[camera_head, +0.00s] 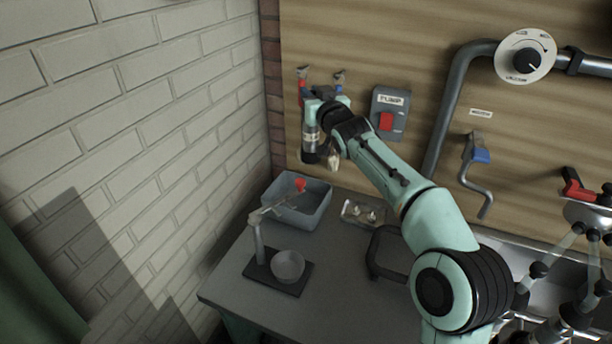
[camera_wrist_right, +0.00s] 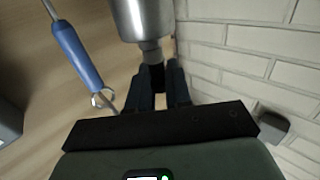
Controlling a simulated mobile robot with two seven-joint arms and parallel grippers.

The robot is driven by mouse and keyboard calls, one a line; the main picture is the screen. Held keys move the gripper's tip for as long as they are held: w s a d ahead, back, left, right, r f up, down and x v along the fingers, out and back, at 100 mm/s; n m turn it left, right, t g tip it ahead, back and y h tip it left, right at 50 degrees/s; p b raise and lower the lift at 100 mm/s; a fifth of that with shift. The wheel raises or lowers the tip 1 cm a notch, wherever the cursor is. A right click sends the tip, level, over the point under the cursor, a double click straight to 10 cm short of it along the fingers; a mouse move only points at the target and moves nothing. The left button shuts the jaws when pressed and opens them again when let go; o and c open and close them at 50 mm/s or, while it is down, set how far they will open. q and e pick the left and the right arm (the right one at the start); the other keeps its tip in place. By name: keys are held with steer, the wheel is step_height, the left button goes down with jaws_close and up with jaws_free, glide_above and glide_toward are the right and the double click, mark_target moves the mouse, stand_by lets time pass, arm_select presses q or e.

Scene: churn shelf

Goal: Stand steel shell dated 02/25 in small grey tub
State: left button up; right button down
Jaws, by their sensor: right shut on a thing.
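My right gripper (camera_head: 318,104) is high in front of the wood-panelled wall, above the back of the table. It is shut on the narrow neck of a steel shell (camera_wrist_right: 143,16), which the right wrist view shows cut off at the top edge. In the head view the shell (camera_head: 311,142) hangs upright below the gripper, steel above and dark at its lower end. No date is readable on it. A small grey tub (camera_head: 322,213) stands on the table below, apart from the shell. My left gripper is not in view.
A stand (camera_head: 258,240) with a red-tipped lever reaches across the tub's front; a grey cup (camera_head: 289,266) sits on its dark base. A small metal tray (camera_head: 364,213) lies right of the tub. A pump switch (camera_head: 390,113) and pipe (camera_head: 447,110) are on the wall. Brick wall bounds the left.

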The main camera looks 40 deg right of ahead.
steer(key=b, duration=0.5)
glide_above(315, 159)
steer(key=w, duration=0.2)
steer(key=f, duration=1.2)
steer(key=shift+w+d, duration=0.2)
steer(key=shift+d, duration=0.15)
step_height(315, 159, down, 5)
steer(key=shift+r+b, duration=0.1)
steer(key=shift+b, duration=0.3)
steer(key=c, duration=1)
jaws_free()
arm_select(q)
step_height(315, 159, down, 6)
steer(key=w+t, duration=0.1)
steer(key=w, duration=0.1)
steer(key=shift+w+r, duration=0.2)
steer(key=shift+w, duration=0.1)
arm_select(e)
steer(key=shift+o, duration=0.2)
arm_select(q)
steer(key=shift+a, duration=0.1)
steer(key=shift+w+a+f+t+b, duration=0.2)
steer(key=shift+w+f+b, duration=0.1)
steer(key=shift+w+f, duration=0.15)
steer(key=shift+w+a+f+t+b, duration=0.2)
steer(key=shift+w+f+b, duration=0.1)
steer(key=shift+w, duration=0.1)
arm_select(e)
steer(key=v, duration=1.2)
